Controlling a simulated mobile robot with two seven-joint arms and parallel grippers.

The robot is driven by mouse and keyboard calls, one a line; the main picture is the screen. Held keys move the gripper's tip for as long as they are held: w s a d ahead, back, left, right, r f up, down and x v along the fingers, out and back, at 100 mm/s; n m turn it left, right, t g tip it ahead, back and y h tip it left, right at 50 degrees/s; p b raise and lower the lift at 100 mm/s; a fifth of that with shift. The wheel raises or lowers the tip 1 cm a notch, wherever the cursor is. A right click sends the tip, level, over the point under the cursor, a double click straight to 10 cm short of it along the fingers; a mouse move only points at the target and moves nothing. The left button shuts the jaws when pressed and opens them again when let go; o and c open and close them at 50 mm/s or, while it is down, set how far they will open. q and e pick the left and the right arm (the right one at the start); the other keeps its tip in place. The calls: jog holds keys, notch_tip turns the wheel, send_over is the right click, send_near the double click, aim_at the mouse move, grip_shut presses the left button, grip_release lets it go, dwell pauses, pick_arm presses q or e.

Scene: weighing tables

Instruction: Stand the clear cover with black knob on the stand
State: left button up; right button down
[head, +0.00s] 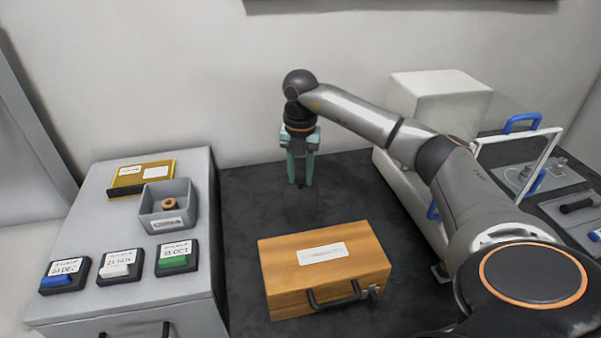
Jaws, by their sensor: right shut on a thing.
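My right gripper (300,182) points straight down over the dark table behind the wooden case. Its teal fingers are shut on the clear cover (302,207), which shows only as a faint transparent shape below the fingertips. The black knob is hidden between the fingers. I cannot tell whether the cover touches the table or hangs just above it. I cannot make out the stand in this view. My left gripper is not in view.
A wooden case (345,262) lies in front of my right gripper. Left, a grey cabinet (110,218) bears a grey bin (185,222) with a ring, a yellow folder (125,181) and date blocks (177,262). Right, behind my arm, is a balance with a blue-handled clear panel (515,148).

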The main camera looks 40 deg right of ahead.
jog(key=c, duration=0.6)
grip_release()
jog(key=shift+f, duration=0.1)
jog(key=shift+o, duration=0.2)
notch_tip(320, 180, up, 12)
jog(key=shift+p, duration=0.3)
